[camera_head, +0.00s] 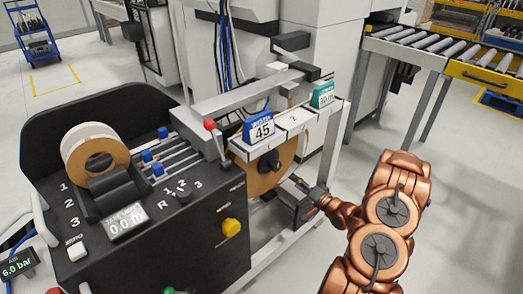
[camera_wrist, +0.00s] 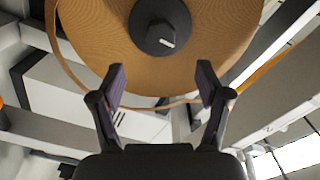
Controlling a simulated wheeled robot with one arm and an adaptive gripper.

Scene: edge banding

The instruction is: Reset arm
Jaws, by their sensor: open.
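My copper-coloured arm (camera_head: 385,215) reaches in from the lower right of the head view. My gripper (camera_head: 297,182) is at the lower right edge of a brown edge-band roll (camera_head: 262,178) on the edge bander. In the wrist view my gripper (camera_wrist: 162,75) has its two dark fingers spread wide, with nothing held between them. The roll (camera_wrist: 100,40) fills the top of that view, with its black hub (camera_wrist: 160,24) above the fingertips. A loose strip of band hangs below the roll, between the fingers. Whether a finger touches the roll or strip, I cannot tell.
A black control console (camera_head: 140,210) with another roll (camera_head: 95,152) stands at left. A roller conveyor (camera_head: 450,60) is at back right. Floor right of my arm is clear.

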